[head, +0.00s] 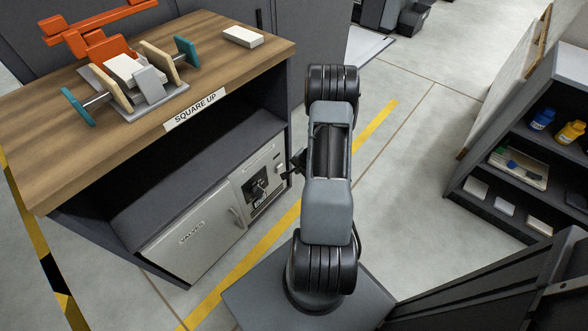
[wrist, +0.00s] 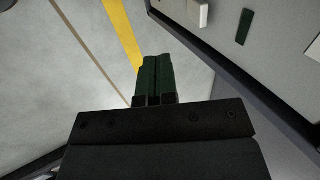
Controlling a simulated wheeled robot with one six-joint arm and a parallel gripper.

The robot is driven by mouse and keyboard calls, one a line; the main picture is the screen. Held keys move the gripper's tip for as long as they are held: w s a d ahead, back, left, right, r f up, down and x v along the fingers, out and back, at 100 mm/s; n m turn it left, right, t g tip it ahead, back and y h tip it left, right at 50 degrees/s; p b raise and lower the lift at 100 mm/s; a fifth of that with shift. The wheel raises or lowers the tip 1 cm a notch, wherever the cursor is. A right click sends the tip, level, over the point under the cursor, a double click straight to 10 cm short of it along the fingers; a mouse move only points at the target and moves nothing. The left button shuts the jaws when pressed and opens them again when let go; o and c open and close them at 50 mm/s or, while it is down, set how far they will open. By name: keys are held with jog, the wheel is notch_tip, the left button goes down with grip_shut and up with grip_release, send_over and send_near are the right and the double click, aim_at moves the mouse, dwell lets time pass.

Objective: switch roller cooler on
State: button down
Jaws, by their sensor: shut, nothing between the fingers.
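A light grey panel (head: 272,160) is set in the lower right of the wooden-topped cabinet. It carries a small black fitting with a knob or switch (head: 258,188) and a small label under it, too small to read. Whether this is the roller cooler switch, and its position, I cannot tell. My gripper (head: 290,172) is just right of the panel in the head view, small and dark. In the wrist view my gripper (wrist: 156,62) is shut and empty, its dark green fingers together. A pale surface with a white handle-like piece (wrist: 198,12) and a dark green strip (wrist: 243,27) lies at upper right, apart from the fingers.
A door marked VALVES (head: 192,236) is left of the panel, under an open shelf (head: 190,150). Shelves (head: 520,185) with bottles stand at right. Floor between is clear.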

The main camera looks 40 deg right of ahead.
aim_at(279, 168)
jog(key=w+a+f, duration=0.1)
jog(key=w+f, duration=0.5)
jog(key=w, duration=0.1)
jog(key=shift+w+a+f+b, duration=0.2)
jog(key=shift+w+f+b, duration=0.05)
jog(key=shift+f+b, duration=0.15)
